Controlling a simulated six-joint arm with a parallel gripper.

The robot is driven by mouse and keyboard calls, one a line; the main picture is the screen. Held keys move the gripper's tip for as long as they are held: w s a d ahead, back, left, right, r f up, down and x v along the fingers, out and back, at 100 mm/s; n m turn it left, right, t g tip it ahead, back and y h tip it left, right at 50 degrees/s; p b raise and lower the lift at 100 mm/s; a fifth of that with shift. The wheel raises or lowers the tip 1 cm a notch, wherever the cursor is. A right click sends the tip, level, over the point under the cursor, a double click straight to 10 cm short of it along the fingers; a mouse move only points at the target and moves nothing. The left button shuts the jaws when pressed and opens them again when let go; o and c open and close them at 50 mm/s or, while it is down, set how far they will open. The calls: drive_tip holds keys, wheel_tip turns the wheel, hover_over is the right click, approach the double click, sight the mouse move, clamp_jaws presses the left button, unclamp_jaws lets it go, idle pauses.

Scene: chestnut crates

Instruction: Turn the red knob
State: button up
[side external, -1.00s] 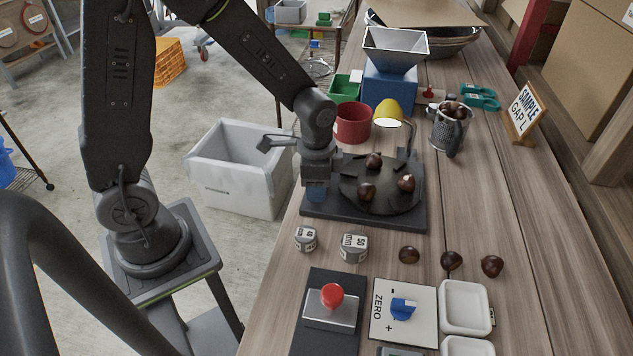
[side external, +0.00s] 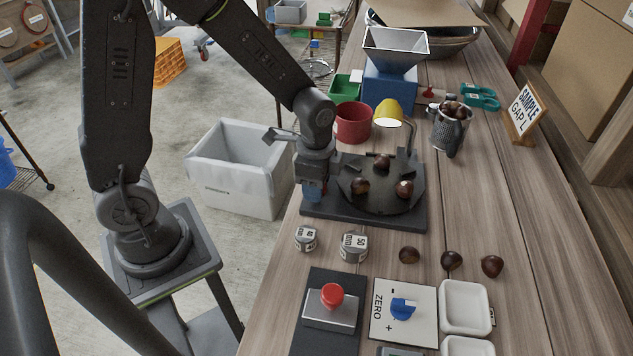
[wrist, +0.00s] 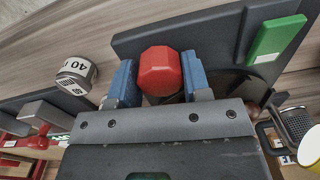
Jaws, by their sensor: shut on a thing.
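The red knob (wrist: 160,72) is a faceted red block on the dark base (wrist: 165,35) of a turntable in the wrist view. My gripper (wrist: 159,80) has its two blue fingers on either side of the knob, shut on it. In the side view my gripper (side external: 314,190) points down at the left end of the base, and the knob is hidden there. The round dark turntable plate (side external: 380,203) carries three chestnuts, one of them at the front left (side external: 360,185).
Two grey labelled cylinders (side external: 354,247) stand in front of the base. A red ball-topped control (side external: 331,296) and a blue zero dial (side external: 403,308) are nearer. A red cup (side external: 353,123) and a yellow lamp (side external: 388,113) stand behind. Three loose chestnuts lie at the right.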

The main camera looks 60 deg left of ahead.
drive_tip(key=o, duration=0.9)
wheel_tip(320, 180, up, 14)
drive_tip(key=shift+s+d+f, duration=0.1)
drive_tip(key=shift+s, duration=0.05)
drive_tip(key=s+r+n+t, duration=0.1)
drive_tip(key=s+n, duration=0.2)
drive_tip(key=s+r+n+t, duration=0.2)
drive_tip(key=s+n, duration=0.1)
drive_tip(key=s, duration=0.1)
drive_tip(key=s+r+n+t, duration=0.1)
drive_tip(key=s+n+t, duration=0.1)
drive_tip(key=s+n, duration=0.2)
drive_tip(key=shift+s+d+r, duration=0.1)
drive_tip(key=shift+s+r, duration=0.1)
drive_tip(key=shift+r, duration=0.2)
